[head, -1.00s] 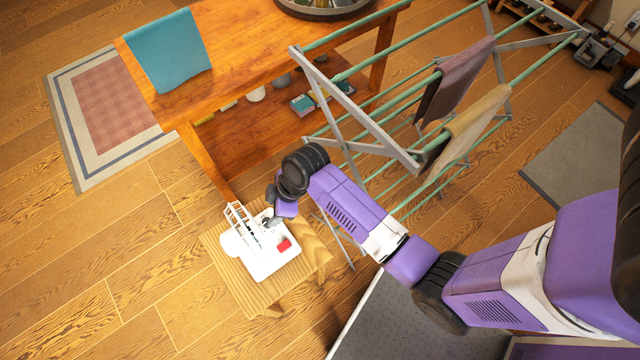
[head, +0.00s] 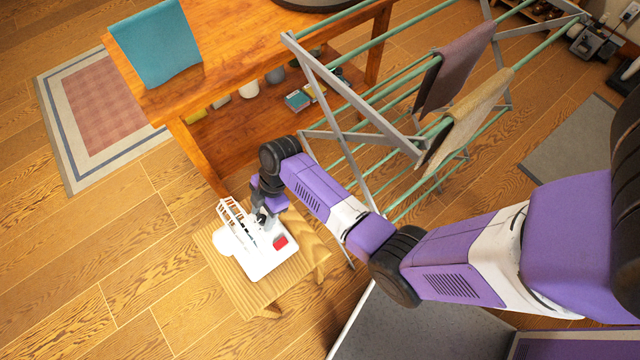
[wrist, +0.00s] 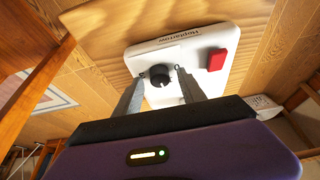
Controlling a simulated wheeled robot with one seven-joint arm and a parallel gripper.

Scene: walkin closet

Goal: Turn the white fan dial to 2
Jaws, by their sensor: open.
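The white fan (head: 262,255) stands on a small wooden stool, with a white grille at its left in the head view. In the wrist view the fan's white base (wrist: 205,48) carries a black round dial (wrist: 159,76) and a red square button (wrist: 217,60). My gripper (wrist: 163,76) is open, its two grey fingers on either side of the dial in the picture. I cannot tell whether a finger touches the dial. In the head view my gripper (head: 262,216) is over the fan's base and hides the dial. The dial's number marks are too small to read.
A drying rack (head: 350,110) with cloths is close to the right of my arm. Open floor lies to the left.

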